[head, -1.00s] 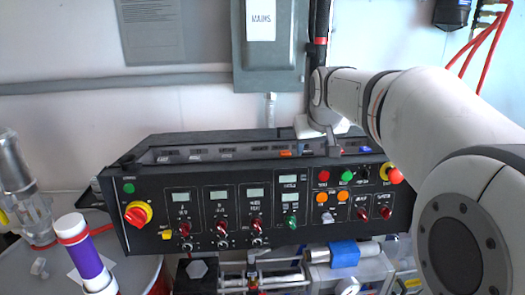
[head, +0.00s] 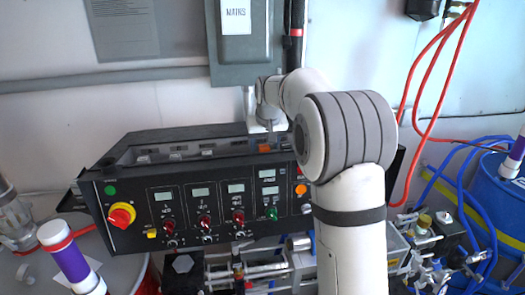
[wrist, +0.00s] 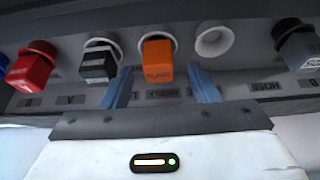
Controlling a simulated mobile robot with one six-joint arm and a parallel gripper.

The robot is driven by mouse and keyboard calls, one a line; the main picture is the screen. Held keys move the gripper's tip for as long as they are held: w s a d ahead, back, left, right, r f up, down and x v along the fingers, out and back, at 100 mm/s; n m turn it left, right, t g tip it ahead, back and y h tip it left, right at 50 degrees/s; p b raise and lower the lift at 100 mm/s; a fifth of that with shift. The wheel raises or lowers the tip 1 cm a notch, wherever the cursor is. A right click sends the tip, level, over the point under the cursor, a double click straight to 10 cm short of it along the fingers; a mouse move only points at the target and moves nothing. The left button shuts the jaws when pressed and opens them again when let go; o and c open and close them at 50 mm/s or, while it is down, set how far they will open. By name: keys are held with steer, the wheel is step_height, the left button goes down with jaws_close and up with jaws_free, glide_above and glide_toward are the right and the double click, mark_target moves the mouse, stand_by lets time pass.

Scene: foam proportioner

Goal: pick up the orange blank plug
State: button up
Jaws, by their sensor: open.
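The orange blank plug (wrist: 158,62) sits in a round white socket on a grey rack, in the middle of the wrist view. It shows small in the head view (head: 264,149), in the tray along the top of the black control panel. My gripper (wrist: 162,84) is open, with one blue finger on each side of the plug's near end. I cannot tell whether either finger touches it. In the head view my gripper (head: 269,135) points down at the plug; its fingertips are hard to make out there.
A black plug (wrist: 99,62) and a red plug (wrist: 33,66) are left of the orange one. An empty white socket (wrist: 214,41) and a dark grey plug (wrist: 297,45) are to its right. The control panel (head: 130,222) has knobs and switches. My arm hides its right part.

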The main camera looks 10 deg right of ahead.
steer(key=shift+x, duration=1.4)
steer(key=shift+d, duration=0.1)
steer(key=shift+c, duration=0.5)
steer(key=c, duration=1)
steer(key=shift+o, duration=0.2)
